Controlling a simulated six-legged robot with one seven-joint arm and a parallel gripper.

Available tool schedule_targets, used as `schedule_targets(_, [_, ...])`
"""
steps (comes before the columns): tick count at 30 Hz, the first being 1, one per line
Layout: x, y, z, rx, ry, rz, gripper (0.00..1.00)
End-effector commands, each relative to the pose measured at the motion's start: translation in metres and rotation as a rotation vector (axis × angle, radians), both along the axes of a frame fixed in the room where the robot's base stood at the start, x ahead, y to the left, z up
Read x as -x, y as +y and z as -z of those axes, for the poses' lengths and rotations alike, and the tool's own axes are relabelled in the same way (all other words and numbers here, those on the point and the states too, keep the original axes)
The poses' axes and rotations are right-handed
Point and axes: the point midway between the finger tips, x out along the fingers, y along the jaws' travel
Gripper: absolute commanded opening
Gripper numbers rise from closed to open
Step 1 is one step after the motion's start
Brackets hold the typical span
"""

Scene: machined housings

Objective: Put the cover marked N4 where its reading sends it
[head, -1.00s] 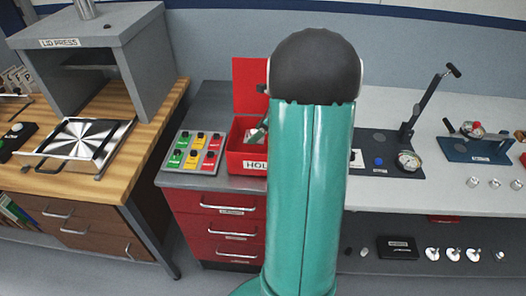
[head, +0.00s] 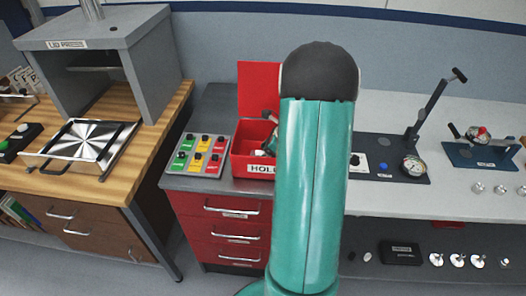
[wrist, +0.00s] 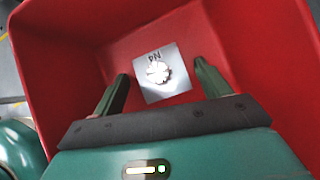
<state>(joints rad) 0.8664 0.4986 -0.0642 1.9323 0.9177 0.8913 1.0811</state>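The cover marked N4 is a pale square plate (wrist: 162,73) with a bright round raised middle, and its mark reads upside down in the wrist view. It lies inside the red bin (wrist: 60,55), which also shows in the head view (head: 253,165) with a label beginning "HOL". My gripper (wrist: 158,82) is open, with its two green fingers spread wide on either side of the cover and apart from it. In the head view, my own arm hides part of the bin, and only a little of the gripper shows there.
Left of the bin is a panel of green, yellow and red blocks (head: 200,156). Farther left, the lid press (head: 100,45) and a shiny plate on a frame (head: 85,140) stand on a wooden bench. A gauge fixture (head: 413,166) and a blue fixture (head: 482,152) stand on the right bench.

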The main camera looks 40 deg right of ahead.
Motion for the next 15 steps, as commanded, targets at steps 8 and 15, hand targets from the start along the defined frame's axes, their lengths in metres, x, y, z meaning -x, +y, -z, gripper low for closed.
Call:
schedule_targets(8, [0.000,0.000,0.000,0.000,0.000,0.000,0.81])
schedule_targets(15, [0.009,-0.007,-0.017,0.003,-0.003,0.002,0.81])
